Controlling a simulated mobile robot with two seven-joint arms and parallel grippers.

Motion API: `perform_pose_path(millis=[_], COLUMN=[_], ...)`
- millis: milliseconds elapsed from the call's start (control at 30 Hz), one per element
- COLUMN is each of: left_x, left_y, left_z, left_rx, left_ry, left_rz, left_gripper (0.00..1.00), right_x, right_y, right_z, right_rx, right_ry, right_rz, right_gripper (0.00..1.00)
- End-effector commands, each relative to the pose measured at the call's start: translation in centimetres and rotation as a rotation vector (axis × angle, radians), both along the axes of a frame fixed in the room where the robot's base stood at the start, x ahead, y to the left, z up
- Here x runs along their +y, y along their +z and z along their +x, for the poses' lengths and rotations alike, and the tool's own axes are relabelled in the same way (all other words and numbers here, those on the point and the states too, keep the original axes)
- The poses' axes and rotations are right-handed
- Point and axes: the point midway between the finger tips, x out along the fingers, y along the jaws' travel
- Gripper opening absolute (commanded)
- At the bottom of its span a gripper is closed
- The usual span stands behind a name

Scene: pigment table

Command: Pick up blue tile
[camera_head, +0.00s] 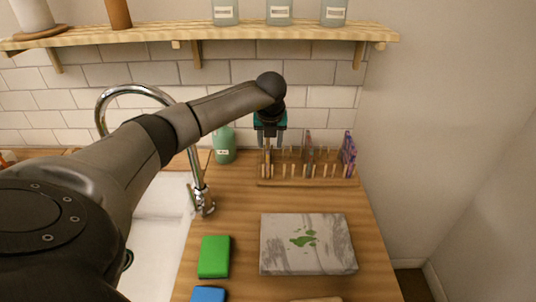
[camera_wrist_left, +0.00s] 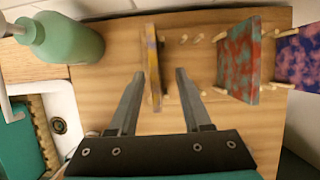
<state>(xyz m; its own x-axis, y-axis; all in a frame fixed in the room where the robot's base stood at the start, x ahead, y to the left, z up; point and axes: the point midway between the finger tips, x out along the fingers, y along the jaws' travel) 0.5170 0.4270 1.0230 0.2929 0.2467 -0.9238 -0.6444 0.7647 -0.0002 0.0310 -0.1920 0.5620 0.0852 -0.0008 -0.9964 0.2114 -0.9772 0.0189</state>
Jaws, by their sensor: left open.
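A wooden peg rack (camera_head: 310,182) at the back of the counter holds three upright tiles. The left tile (camera_wrist_left: 153,68) is edge-on, with a yellowish edge and dark marks; its face is mostly hidden. The middle tile (camera_wrist_left: 239,62) is red and teal. The right tile (camera_head: 348,155) is mottled purple and blue; it also shows in the left wrist view (camera_wrist_left: 298,58). I cannot tell which is the blue tile. My left gripper (camera_wrist_left: 160,75) is open, with its fingers on either side of the left tile and gaps to both. My right gripper is out of view.
A green bottle (camera_head: 224,147) stands left of the rack. A marble slab (camera_head: 308,262) with green smears lies in front. A green block (camera_head: 214,257) and a blue block (camera_head: 208,294) lie by the sink (camera_head: 152,250). A tap (camera_head: 196,170) and shelf (camera_head: 220,31) are near the arm.

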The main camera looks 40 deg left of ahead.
Motion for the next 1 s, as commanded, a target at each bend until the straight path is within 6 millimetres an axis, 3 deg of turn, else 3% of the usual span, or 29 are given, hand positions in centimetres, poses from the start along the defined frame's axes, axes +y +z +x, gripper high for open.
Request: perform_pose_path(millis=[400, 733, 1000], left_x=[1.4, 1.5, 1.5], left_y=[-4.5, -4.8, -4.8], left_z=[0.7, 0.9, 0.9], left_rx=[0.001, 0.000, 0.000], left_ry=[0.001, -0.001, 0.000], left_rz=[0.000, 0.000, 0.000], left_gripper=[0.49, 0.49, 0.20], right_x=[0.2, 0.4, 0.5], right_y=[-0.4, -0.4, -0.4], right_z=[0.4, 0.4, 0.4], right_rx=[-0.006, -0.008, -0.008], right_ry=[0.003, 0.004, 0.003], right_rz=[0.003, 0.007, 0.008], right_gripper=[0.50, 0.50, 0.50])
